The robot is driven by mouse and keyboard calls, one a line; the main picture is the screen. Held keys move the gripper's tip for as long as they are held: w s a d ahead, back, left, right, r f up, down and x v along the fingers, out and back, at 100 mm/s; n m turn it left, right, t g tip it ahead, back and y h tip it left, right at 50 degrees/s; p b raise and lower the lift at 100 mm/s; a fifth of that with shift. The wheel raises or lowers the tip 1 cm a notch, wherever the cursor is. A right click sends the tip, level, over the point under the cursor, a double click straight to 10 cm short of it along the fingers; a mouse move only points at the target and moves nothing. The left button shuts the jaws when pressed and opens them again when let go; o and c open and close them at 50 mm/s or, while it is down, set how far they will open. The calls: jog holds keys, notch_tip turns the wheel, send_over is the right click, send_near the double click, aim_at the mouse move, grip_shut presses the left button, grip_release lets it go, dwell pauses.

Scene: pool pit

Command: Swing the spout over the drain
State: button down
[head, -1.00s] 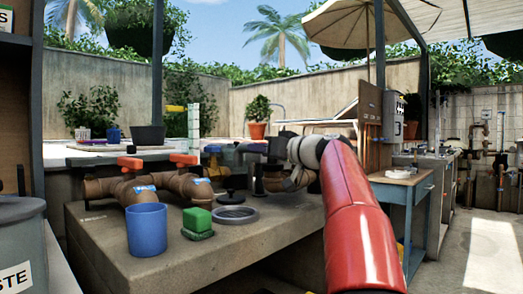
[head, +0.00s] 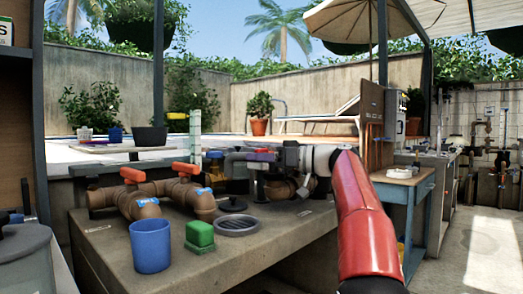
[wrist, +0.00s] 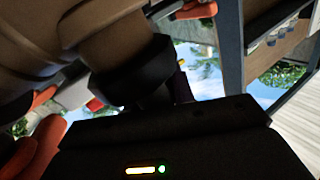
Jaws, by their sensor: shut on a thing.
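The spout (head: 238,160) is a grey bent pipe behind the bench's middle in the head view, its end turned down at the left. My gripper (head: 276,157) is at the right end of this pipe, shut on it as far as I can tell; the contact is mostly hidden by my wrist. The drain (head: 238,219) looks to be the round grey ring set on the bench top, in front of and below the spout. In the wrist view, my gripper (wrist: 168,92) is dark against a brown pipe with a black collar (wrist: 128,72).
Brown pipes with orange valve handles (head: 132,175) stand left of the spout. A blue cup (head: 151,246), a green block (head: 200,234) and a black lid (head: 233,204) are on the concrete bench (head: 110,240). The bench's front right is clear. A blue-legged table (head: 404,178) stands right.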

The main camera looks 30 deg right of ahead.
jog(key=shift+s+a+n+g+y+p, duration=0.15)
jog(key=shift+n+g+y+p, duration=0.45)
jog(key=shift+g, duration=0.15)
jog(key=shift+s+a+n+g+y+p, duration=0.15)
jog(key=shift+n+g+y+p, duration=0.4)
jog(key=shift+g, duration=0.2)
jog(key=c, duration=1.2)
grip_release()
jog(key=shift+s, duration=0.1)
